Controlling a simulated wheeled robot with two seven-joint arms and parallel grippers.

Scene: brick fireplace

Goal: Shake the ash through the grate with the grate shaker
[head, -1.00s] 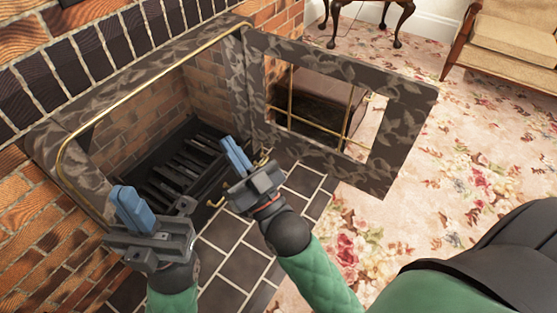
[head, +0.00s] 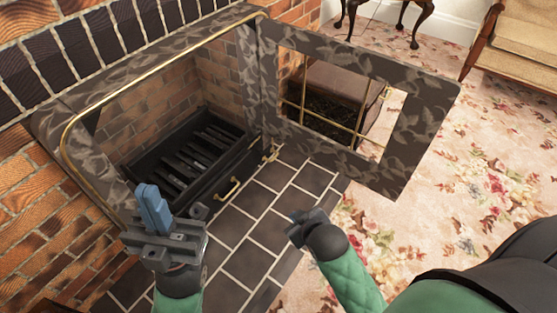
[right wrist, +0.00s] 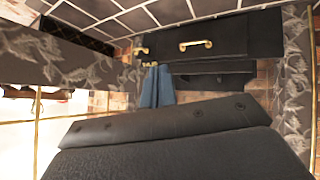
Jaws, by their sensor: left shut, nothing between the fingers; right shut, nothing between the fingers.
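The black grate (head: 190,158) with its bars sits inside the open fireplace. Below its front is a black drawer front with a brass handle (head: 228,189), also visible in the right wrist view (right wrist: 196,45). A smaller brass piece (head: 268,155) shows at the grate's right end; I cannot tell if it is the shaker. My left gripper (head: 152,207), with blue fingers, is shut and empty, left of and in front of the grate. My right gripper (head: 299,216) is over the hearth tiles, mostly hidden from the head; its blue fingers (right wrist: 157,88) are together and empty in the wrist view.
The patterned fireplace door (head: 428,115) stands swung open to the right, close to my right arm. Dark hearth tiles (head: 258,235) lie in front of the grate. A dark box-like thing (head: 330,105) shows through the door's opening. Floral carpet (head: 480,200) is clear on the right.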

